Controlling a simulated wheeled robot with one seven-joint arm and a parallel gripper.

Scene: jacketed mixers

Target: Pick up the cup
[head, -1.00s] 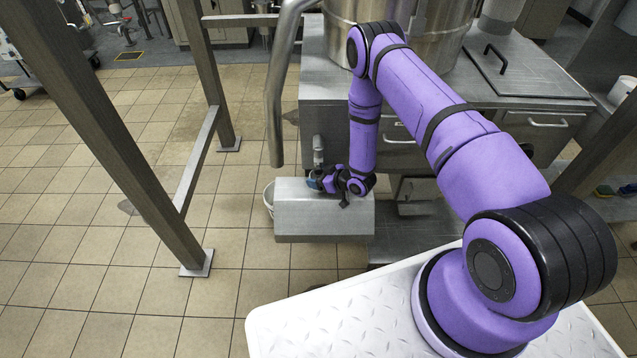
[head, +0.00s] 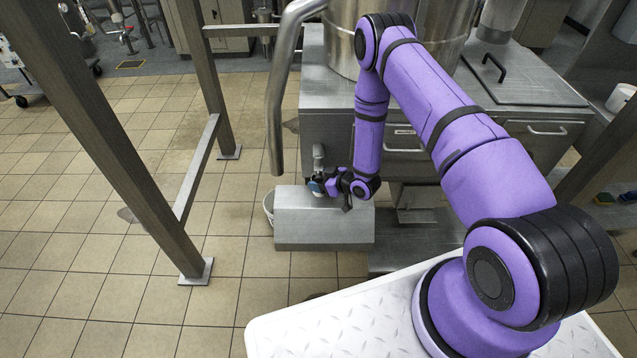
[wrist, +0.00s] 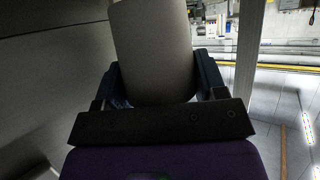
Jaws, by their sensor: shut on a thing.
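The cup (wrist: 152,50) is a plain grey-beige, smooth-sided vessel filling the middle of the wrist view. My gripper (wrist: 158,85) is shut on it, with one dark finger against each side; the cup's top runs out of the frame. In the head view my gripper (head: 318,187) is small, over the metal box top and just below a short metal outlet pipe. Only a small blue and pale patch shows at its fingertips there, so I cannot tell cup from finger or whether the cup still touches the box.
The metal box (head: 325,232) stands below my gripper, with a white bucket (head: 268,206) behind its left side. The outlet pipe (head: 318,156) and a large bent pipe (head: 277,110) are close by. A steel frame post (head: 120,140) stands left; tiled floor between is clear.

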